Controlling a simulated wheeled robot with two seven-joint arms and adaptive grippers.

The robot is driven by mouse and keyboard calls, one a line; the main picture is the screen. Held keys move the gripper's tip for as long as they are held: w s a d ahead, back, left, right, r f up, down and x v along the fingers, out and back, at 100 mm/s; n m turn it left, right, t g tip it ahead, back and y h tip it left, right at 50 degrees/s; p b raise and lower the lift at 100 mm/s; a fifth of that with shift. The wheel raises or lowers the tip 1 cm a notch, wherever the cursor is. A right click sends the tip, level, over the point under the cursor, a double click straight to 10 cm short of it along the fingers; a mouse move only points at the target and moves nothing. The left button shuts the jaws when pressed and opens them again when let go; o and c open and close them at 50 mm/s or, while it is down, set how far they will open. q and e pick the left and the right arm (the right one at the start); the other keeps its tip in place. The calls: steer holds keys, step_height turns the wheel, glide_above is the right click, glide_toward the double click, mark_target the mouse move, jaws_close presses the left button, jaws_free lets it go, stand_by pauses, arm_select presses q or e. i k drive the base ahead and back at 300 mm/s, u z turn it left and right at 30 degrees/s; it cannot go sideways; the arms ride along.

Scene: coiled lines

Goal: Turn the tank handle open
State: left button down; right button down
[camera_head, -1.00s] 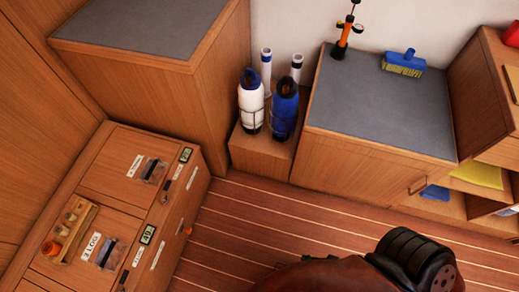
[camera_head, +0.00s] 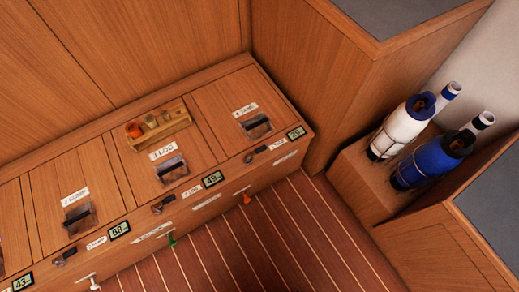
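A wooden bench (camera_head: 205,130) runs along the wall from lower left to upper middle. Its top has several lids, each with a label and a dark metal bracket. One label appears to read TANK (camera_head: 245,109), with a bracket (camera_head: 256,126) beside it. Small dark levers lie along the front edge, at the right (camera_head: 257,152), middle (camera_head: 162,205) and left (camera_head: 65,256). Below them, the front face has an orange tap (camera_head: 247,197), a green tap (camera_head: 171,239) and a white tap (camera_head: 94,284). I cannot tell which is the tank handle. Neither gripper is in view.
Digital displays (camera_head: 213,179) sit along the bench front. A wooden rack (camera_head: 158,128) with small cups stands on the bench. The striped floor (camera_head: 290,240) before the bench is clear.

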mark_target(264, 147)
steer(key=k, duration=0.5)
steer(key=z, duration=1.1)
steer(key=i, duration=0.95)
steer(key=u, duration=2.05)
